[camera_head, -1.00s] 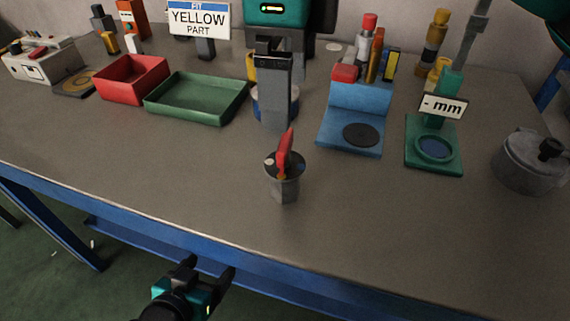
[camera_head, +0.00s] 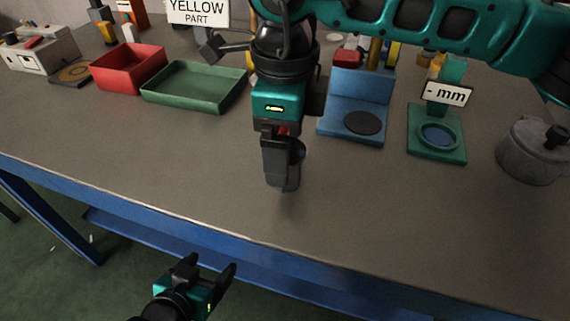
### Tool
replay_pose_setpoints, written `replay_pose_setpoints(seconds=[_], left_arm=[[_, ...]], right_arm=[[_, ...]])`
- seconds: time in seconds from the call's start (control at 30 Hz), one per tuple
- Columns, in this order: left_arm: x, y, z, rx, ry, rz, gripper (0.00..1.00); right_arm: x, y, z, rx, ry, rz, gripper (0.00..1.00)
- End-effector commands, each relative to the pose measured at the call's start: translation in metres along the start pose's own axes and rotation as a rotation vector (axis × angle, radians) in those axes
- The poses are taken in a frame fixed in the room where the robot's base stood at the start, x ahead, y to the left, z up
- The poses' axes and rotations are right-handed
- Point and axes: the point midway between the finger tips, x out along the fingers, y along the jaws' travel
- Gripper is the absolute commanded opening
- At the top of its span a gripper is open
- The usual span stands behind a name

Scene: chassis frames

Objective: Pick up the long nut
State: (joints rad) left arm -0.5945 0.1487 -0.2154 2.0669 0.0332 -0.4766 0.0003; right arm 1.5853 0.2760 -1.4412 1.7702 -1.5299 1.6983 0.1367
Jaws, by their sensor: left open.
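A small grey upright piece (camera_head: 291,182) stands near the front middle of the table, and I cannot tell whether it is the long nut. My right gripper (camera_head: 278,165) points down over it from the arm above and hides most of it. A bit of red shows behind the fingers. Its fingers are side-on, so I cannot tell whether they are open or shut, or touching it. My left gripper (camera_head: 210,266) is open and empty, low in front of the table's front edge.
A red tray (camera_head: 128,76) and a green tray (camera_head: 193,103) are at the left. The front left of the table is clear.

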Motion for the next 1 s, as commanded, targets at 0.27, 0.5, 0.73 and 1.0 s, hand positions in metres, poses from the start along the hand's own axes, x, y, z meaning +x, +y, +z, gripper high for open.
replay_pose_setpoints(seconds=[0.27, 0.5, 0.73, 1.0], left_arm=[[0.0008, -0.0006, -0.0036, 0.001, 0.007, -0.001, 0.78], [0.0007, -0.0007, -0.0038, 0.001, 0.008, -0.001, 0.78], [0.0006, -0.0007, -0.0037, 0.001, 0.008, -0.001, 0.78], [0.0001, -0.0007, -0.0028, 0.001, 0.005, -0.001, 0.78]], right_arm=[[-0.0009, 0.0000, 0.0000, 0.000, 0.000, 0.000, 0.70], [-0.0010, 0.0000, 0.0001, 0.000, 0.000, 0.000, 0.47], [-0.0011, 0.0001, 0.0001, -0.001, 0.000, 0.000, 0.25], [-0.0017, 0.0000, 0.0003, -0.001, -0.001, -0.001, 0.15]])
